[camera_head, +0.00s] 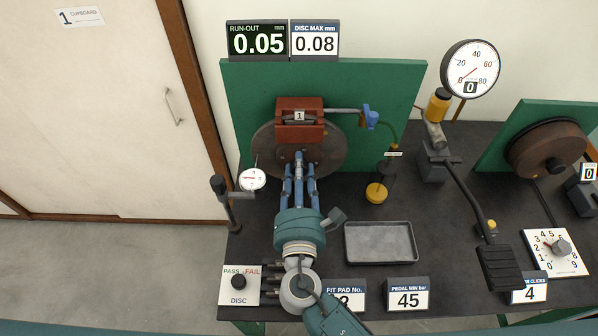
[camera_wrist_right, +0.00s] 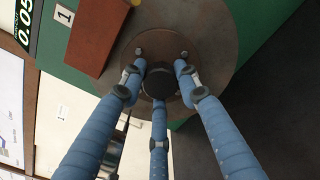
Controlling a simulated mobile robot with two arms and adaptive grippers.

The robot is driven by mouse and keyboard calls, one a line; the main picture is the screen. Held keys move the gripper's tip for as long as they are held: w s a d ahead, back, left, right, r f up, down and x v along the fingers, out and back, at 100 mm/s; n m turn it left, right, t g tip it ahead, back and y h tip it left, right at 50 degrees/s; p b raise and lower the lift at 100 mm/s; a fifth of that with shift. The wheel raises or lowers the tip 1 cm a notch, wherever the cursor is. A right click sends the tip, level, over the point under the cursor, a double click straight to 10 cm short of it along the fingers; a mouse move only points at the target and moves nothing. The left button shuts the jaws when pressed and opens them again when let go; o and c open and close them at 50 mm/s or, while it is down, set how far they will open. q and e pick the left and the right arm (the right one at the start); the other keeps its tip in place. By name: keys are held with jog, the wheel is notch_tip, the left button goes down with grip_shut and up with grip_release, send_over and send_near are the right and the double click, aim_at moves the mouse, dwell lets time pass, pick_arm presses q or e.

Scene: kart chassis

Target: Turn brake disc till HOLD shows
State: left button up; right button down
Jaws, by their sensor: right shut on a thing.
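The brake disc (camera_head: 265,150) stands upright against the green board, with a red caliper (camera_head: 299,118) marked 1 over its top. My right gripper (camera_head: 299,162) reaches to the disc's middle. In the right wrist view its blue fingers (camera_wrist_right: 158,88) are closed around the dark central hub (camera_wrist_right: 157,83). The run-out display (camera_head: 257,40) reads 0.05 mm, and no HOLD word shows on it. The disc max sign (camera_head: 314,40) reads 0.08 mm. A white dial gauge (camera_head: 252,179) sits at the disc's left edge. My left gripper is not in view.
A grey tray (camera_head: 380,243) lies empty right of my arm. A PASS/FAIL knob (camera_head: 238,282) is at the bench's front left. A brake pedal (camera_head: 485,265), a round pressure gauge (camera_head: 470,68) and a clicks dial (camera_head: 560,248) stand on the right.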

jog(key=shift+w+d+r, duration=0.1)
jog(key=shift+w+r, duration=0.05)
jog(key=shift+r, duration=0.25)
jog(key=c, duration=1.3)
grip_release()
jog(key=shift+o, duration=0.2)
jog(key=shift+f, duration=0.15)
jog(key=s, duration=1.2)
jog(key=shift+s, duration=0.15)
